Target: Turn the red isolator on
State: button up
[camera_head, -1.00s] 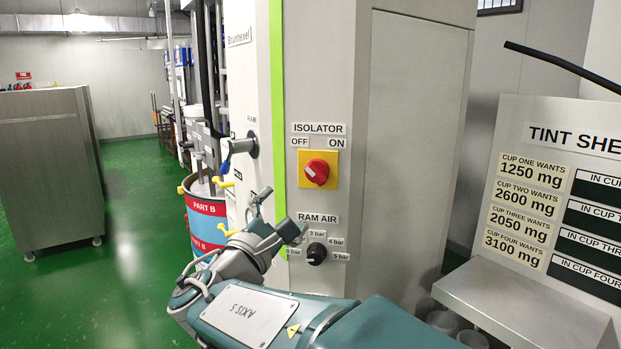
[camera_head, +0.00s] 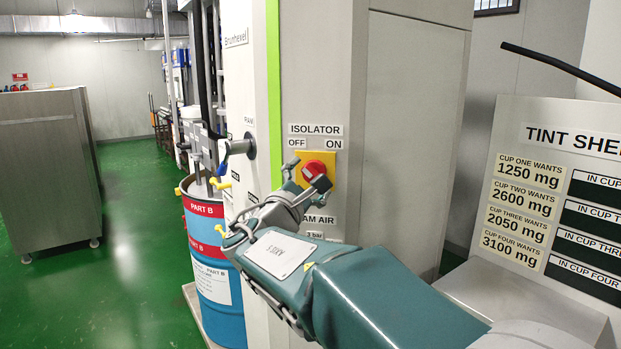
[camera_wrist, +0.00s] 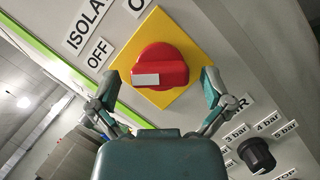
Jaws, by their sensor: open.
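The red isolator knob (camera_head: 318,168) sits on a yellow square plate (camera_head: 330,158) on the grey cabinet, below labels reading OFF on the left and ON on the right. In the wrist view the knob (camera_wrist: 160,68) has a white mark on its left part, on the side towards the OFF label (camera_wrist: 98,52). My gripper (camera_head: 305,175) is open in front of the knob. In the wrist view its two fingers (camera_wrist: 160,95) stand apart on either side of the knob's lower part. I cannot tell whether they touch it.
A black ram air knob (camera_wrist: 257,155) with bar labels lies below the isolator, mostly hidden by my arm in the head view. A lever handle (camera_head: 240,147) sticks out at the cabinet's left. A blue and red drum (camera_head: 208,270) stands at left; a tint sheet board (camera_head: 560,190) at right.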

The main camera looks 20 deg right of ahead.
jog(key=c, duration=1.1)
jog(key=shift+m, duration=0.3)
jog(key=m+g, duration=0.2)
jog(key=m, duration=0.2)
jog(key=shift+a+r, duration=0.1)
jog(key=m+g, duration=0.1)
jog(key=m, duration=0.1)
jog(key=m+y, duration=0.1)
jog(key=m, duration=0.2)
jog(key=shift+g, duration=0.4)
jog(key=m+y, duration=0.1)
jog(key=m, duration=0.2)
jog(key=shift+m+y, duration=0.4)
jog(key=shift+f+m+y, duration=0.2)
jog(key=shift+m+y, duration=0.7)
jog(key=shift+m, duration=0.9)
